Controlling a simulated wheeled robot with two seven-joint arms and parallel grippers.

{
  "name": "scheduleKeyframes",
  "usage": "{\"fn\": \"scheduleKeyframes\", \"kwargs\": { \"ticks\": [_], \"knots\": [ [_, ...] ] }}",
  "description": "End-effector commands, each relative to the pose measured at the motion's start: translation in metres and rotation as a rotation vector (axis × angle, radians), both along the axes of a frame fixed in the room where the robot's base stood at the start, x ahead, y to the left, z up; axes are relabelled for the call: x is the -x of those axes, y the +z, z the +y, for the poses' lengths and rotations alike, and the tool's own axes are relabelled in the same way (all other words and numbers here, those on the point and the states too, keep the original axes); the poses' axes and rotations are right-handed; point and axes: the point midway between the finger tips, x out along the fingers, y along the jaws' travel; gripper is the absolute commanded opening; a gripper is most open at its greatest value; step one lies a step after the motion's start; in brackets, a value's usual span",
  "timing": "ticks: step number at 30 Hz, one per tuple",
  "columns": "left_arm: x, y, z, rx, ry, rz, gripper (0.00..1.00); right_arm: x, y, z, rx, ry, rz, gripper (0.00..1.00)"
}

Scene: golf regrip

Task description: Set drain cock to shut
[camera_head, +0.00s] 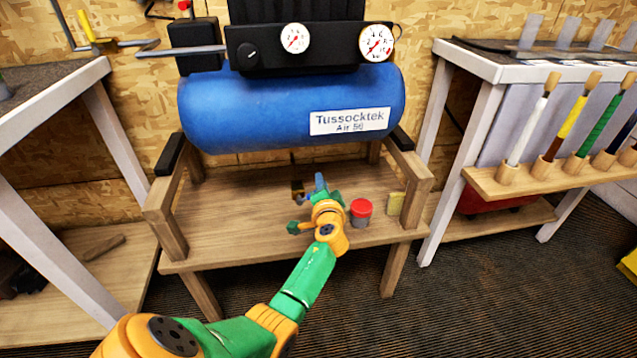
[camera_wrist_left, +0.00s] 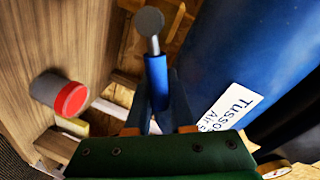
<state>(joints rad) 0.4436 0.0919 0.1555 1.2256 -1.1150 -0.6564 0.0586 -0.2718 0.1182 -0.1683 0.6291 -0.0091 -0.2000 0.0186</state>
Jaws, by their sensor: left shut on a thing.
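The drain cock (camera_head: 296,188) hangs below the blue air tank (camera_head: 290,105), just above the wooden shelf, partly hidden by my left gripper (camera_head: 316,190). In the left wrist view its blue lever (camera_wrist_left: 156,75) with a grey round end (camera_wrist_left: 149,21) stands between the fingers of my left gripper (camera_wrist_left: 160,115). The gripper is shut on this lever. Which way the lever is set relative to the pipe cannot be told. My right gripper is in neither view.
A red-lidded grey jar (camera_head: 361,212) stands on the shelf (camera_head: 230,235) right of my gripper; it also shows in the left wrist view (camera_wrist_left: 60,93). A yellow block (camera_head: 396,204) is farther right. Wooden legs flank the shelf. A bench with several golf clubs (camera_head: 545,170) stands at right.

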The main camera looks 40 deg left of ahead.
Motion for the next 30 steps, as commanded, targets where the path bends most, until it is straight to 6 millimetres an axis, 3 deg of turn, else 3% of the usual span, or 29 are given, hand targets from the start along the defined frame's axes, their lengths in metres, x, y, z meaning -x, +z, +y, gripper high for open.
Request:
{"fn": "scheduleKeyframes", "kwargs": {
  "ticks": [15, 21, 30],
  "knots": [
    [-0.004, -0.026, -0.003, -0.245, 0.002, 0.286, 0.00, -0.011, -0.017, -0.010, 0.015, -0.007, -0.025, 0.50],
    [-0.003, -0.030, -0.003, -0.291, 0.002, 0.342, 0.00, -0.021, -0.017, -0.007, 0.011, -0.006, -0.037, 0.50],
    [-0.003, -0.032, -0.002, -0.316, 0.003, 0.369, 0.00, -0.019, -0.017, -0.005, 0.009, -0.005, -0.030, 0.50]
  ]
}}
